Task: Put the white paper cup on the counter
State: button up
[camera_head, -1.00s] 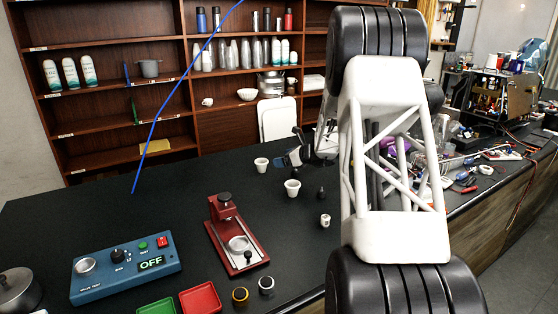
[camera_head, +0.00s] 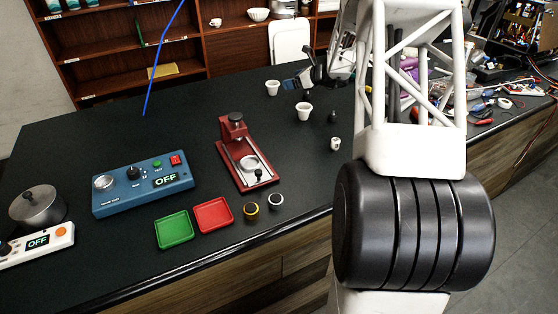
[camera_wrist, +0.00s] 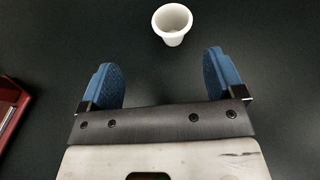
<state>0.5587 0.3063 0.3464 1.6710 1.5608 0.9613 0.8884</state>
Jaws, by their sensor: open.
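Two white cups stand upright on the black counter (camera_head: 90,150). The farther white cup (camera_head: 273,88) is just left of my gripper (camera_head: 290,84); the other white cup (camera_head: 304,112) stands nearer the camera. I cannot tell which one is the paper cup. In the wrist view, one white cup (camera_wrist: 172,30) stands with its mouth up, ahead of my gripper (camera_wrist: 162,75). Its blue fingers are wide apart, with nothing between them. The cup is beyond the fingertips, a little right of centre.
A red press (camera_head: 240,155) stands mid-counter, left of the cups. Small dark pieces (camera_head: 332,117) and a small white container (camera_head: 335,144) are near the cups. A blue control box (camera_head: 140,185), green tray (camera_head: 173,230) and red tray (camera_head: 213,216) lie to the left. Clutter (camera_head: 485,105) fills the right end.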

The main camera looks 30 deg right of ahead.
jog(key=s+a+r+n+g, duration=0.2)
jog(key=s+a+r+n, duration=0.25)
jog(key=s+a, duration=0.4)
jog(key=s+a+r+n+g, duration=0.3)
jog(key=s+a+r+n, duration=0.15)
jog(key=s+a, duration=0.4)
jog(key=s+a+r+n+g, duration=0.2)
jog(key=s+a+r+n, duration=0.3)
jog(key=a, duration=0.6)
jog(key=s+a+n+h, duration=0.2)
jog(key=s+n, duration=0.3)
jog(key=s, duration=0.6)
jog(key=s+a+f+n+g+h, duration=0.1)
jog(key=s+n, duration=0.4)
jog(key=s, duration=0.6)
jog(key=s+a+f+n+h, duration=0.1)
jog(key=s+a+n+h, duration=0.3)
jog(key=s, duration=0.7)
jog(key=shift+a+f+n+g, duration=0.2)
jog(key=shift+n+g, duration=0.2)
jog(key=shift+n, duration=0.2)
jog(key=shift+s, duration=0.1)
